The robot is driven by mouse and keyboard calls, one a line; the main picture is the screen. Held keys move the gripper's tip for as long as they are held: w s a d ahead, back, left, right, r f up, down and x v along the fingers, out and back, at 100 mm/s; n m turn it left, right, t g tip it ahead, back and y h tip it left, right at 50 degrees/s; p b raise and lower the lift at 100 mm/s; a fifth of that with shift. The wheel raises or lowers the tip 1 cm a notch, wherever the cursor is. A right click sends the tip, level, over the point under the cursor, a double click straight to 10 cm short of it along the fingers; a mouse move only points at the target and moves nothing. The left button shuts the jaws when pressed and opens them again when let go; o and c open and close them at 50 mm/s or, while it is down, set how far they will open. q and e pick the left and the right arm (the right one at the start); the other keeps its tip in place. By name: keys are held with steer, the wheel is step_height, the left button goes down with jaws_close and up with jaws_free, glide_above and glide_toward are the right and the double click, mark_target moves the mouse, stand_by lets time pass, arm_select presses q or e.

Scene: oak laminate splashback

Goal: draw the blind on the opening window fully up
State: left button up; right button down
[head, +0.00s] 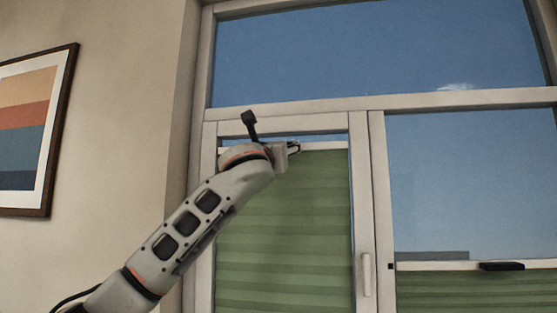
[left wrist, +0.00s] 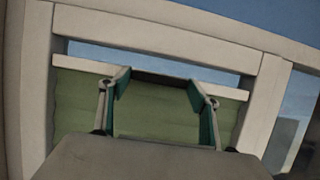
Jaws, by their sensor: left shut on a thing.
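The opening window (head: 358,200) is the left sash, with a pale handle (head: 366,275) on its right side. Its green pleated blind (head: 290,220) covers most of the pane. The blind's pale top rail (head: 328,147) lies just under the sash's top bar, with a thin strip of glass between them. My left gripper (head: 295,148) is at this rail. In the left wrist view its fingers (left wrist: 160,86) are shut on the blind's dark grip (left wrist: 165,77), and the rail (left wrist: 80,64) runs out on both sides. My right gripper is not in view.
The right-hand pane has another green blind (head: 470,291), much lower, with a dark grip (head: 501,266) on its rail. A wide pane (head: 370,55) lies above both. A framed striped picture (head: 35,130) hangs on the left wall.

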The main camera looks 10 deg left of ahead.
arm_select(q)
steer(key=shift+s+a+r, duration=0.1)
steer(key=shift+s+r, duration=0.05)
steer(key=shift+r, duration=0.25)
steer(key=o, duration=1.6)
steer(key=shift+f, duration=0.15)
steer(key=v, duration=1.1)
steer(key=shift+s+f, duration=0.2)
steer(key=shift+s, duration=0.15)
